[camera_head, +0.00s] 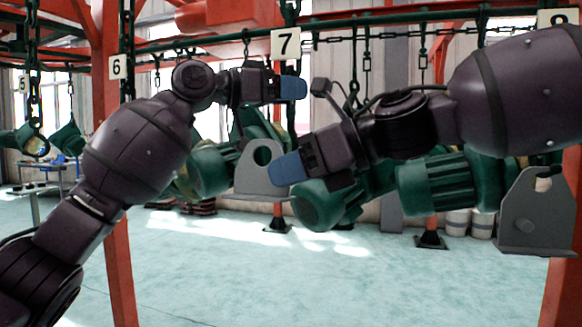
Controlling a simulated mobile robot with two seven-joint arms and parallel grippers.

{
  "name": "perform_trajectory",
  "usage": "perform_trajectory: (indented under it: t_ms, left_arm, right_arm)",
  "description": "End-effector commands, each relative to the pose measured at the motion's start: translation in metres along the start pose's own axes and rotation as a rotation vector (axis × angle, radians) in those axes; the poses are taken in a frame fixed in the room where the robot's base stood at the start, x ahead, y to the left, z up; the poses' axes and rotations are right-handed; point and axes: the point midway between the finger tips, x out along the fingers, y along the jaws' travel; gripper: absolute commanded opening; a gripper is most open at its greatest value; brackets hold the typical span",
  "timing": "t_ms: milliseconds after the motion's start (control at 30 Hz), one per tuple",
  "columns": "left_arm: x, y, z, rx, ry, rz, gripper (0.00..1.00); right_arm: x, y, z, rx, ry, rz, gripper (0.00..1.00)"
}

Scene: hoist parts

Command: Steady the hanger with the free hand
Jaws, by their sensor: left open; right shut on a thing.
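A green motor-like part (212,170) with a grey plate (258,181) hangs under the number 7 sign (285,43). The plate has a round hole. A dark chain (296,14) runs down behind the sign; its lower link to the part is hidden by my arms. My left gripper (291,88) is open, above the plate and just below the sign, and appears empty. My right gripper (289,168) is lower, at the plate's right edge. It is shut on what looks like the grey plate; the contact is partly hidden.
Another green part (440,182) with a grey bracket (535,215) hangs at right, close behind my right arm. Red posts (112,190) and a dark overhead rail (400,27) frame the space. Several chains hang from above. The pale floor (330,285) is clear in front.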

Motion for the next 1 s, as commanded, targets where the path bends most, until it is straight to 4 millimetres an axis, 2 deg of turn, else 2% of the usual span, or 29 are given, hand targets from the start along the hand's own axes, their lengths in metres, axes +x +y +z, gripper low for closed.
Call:
perform_trajectory:
  t_ms: [767, 1000]
  left_arm:
    - [0.012, 0.001, -0.001, 0.001, 0.000, 0.000, 0.60]
    - [0.012, 0.001, -0.001, 0.001, 0.000, 0.000, 0.27]
  right_arm:
    - [-0.001, 0.001, 0.002, -0.002, -0.003, -0.001, 0.00]
    - [-0.001, 0.001, 0.002, -0.002, -0.003, -0.001, 0.00]
